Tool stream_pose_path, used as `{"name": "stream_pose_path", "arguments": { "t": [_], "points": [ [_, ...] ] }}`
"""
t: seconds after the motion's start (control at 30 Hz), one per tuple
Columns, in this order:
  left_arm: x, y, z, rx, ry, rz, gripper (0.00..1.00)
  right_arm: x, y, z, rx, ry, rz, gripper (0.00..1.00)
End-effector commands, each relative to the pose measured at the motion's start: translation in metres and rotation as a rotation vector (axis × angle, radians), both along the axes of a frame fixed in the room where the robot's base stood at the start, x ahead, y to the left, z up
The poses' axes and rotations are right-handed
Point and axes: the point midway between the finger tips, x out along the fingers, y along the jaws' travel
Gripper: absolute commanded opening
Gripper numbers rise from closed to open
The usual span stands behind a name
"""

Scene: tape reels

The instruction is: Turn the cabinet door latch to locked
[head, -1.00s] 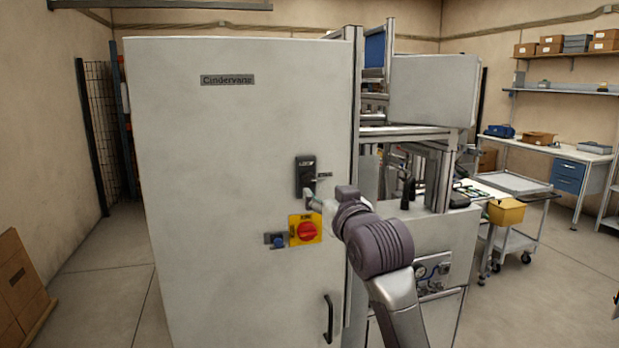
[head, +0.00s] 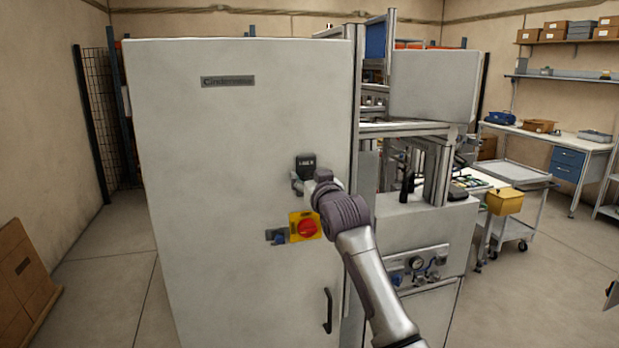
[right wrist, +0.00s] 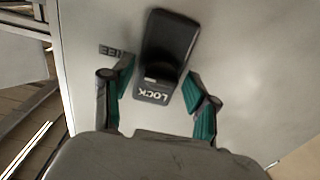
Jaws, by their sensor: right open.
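The grey cabinet door (head: 215,140) stands upright in front of me in the head view. Its black latch (head: 306,162) sits right of the door's middle, its lower part hidden by my gripper. In the right wrist view the latch (right wrist: 172,45) shows as a black block with "LOCK" lettering at its near end and a small label (right wrist: 117,52) ending in "EE" beside it. My right gripper (right wrist: 158,85) is open, its green-padded fingers on either side of the latch's lettered end. It also shows in the head view (head: 298,184), at the latch. My left gripper is out of view.
A red rotary switch on a yellow plate (head: 305,227) and a small blue-and-grey fitting (head: 276,237) sit just below my right gripper. A black door handle (head: 328,311) is lower down. Machine framing (head: 405,130) stands right of the door.

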Motion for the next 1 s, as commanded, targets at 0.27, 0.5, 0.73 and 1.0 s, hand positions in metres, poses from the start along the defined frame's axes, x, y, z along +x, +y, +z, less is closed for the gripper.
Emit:
{"name": "stream_pose_path", "arguments": {
  "t": [0.27,0.5,0.73,1.0],
  "points": [
    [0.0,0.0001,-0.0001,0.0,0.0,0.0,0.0,-0.0003,0.0001,0.0,0.0,0.0,0.0,0.29],
    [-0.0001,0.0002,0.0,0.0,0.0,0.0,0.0,-0.0004,0.0002,-0.0001,-0.001,0.001,0.0,0.0],
    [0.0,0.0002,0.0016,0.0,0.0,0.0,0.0,-0.0002,0.0003,0.0002,-0.036,-0.011,0.0,0.0],
    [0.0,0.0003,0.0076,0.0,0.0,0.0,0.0,0.0001,0.0003,0.0008,-0.187,-0.059,-0.001,0.0]
  ]
}}
